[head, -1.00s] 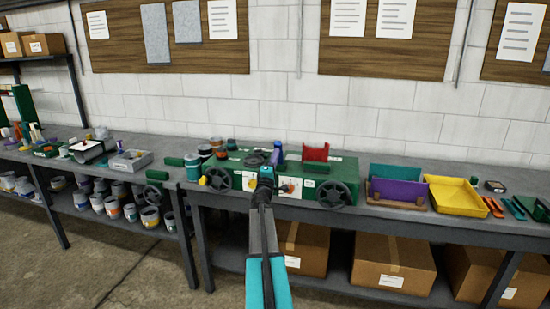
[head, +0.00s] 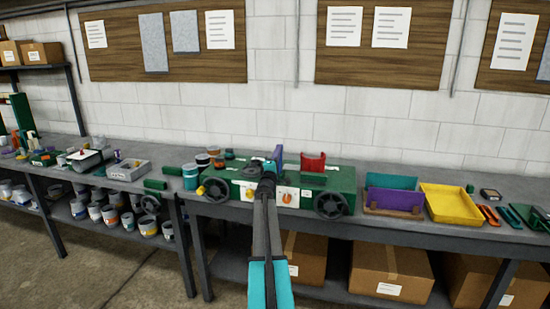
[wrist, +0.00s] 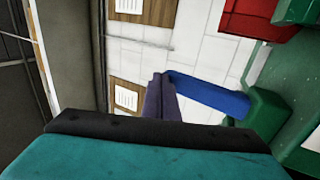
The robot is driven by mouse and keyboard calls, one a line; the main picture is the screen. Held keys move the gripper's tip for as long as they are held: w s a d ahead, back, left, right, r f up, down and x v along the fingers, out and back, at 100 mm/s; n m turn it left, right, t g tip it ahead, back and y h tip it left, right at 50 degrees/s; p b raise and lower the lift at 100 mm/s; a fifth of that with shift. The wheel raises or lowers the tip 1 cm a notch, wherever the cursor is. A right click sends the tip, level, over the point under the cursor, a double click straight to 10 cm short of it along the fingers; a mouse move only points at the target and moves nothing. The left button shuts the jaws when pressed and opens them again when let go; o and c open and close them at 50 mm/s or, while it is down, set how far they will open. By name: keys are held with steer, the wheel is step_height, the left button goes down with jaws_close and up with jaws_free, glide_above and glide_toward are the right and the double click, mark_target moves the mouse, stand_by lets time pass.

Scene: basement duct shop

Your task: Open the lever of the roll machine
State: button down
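The roll machine (head: 315,182) is a long green body with dark handwheels at its front, on the workbench. Its blue lever (head: 278,155) stands up near the middle of the top. In the wrist view the lever (wrist: 208,93) runs from a green mount at the right to its free end near the picture's centre. My gripper (head: 269,168) is in front of the machine, at the lever. Its dark purplish fingers (wrist: 160,82) lie side by side with no gap seen, tips at the lever's free end. I cannot tell whether they touch it. My arm hides part of the machine's front.
A red bracket (head: 313,162) stands on the machine, right of the lever. Cans (head: 191,177) stand at its left. A purple and teal holder (head: 394,199) and a yellow tray (head: 452,204) lie to the right. Cardboard boxes (head: 392,271) sit under the bench.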

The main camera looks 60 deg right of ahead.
steer(key=shift+w+d, duration=0.3)
steer(key=shift+d, duration=0.65)
steer(key=shift+w+d, duration=0.3)
steer(key=shift+d, duration=0.65)
steer(key=shift+r, duration=0.1)
steer(key=shift+s+a+r+p, duration=0.1)
steer(key=shift+a+r+p, duration=0.3)
steer(key=shift+a, duration=0.35)
steer(key=s+a+r+b, duration=0.1)
steer(key=a+r, duration=0.1)
steer(key=a, duration=0.3)
steer(key=s+a+r, duration=0.2)
steer(key=a+r, duration=0.1)
steer(key=a, duration=0.2)
steer(key=shift+s+a+b, duration=0.3)
steer(key=shift+b, duration=0.05)
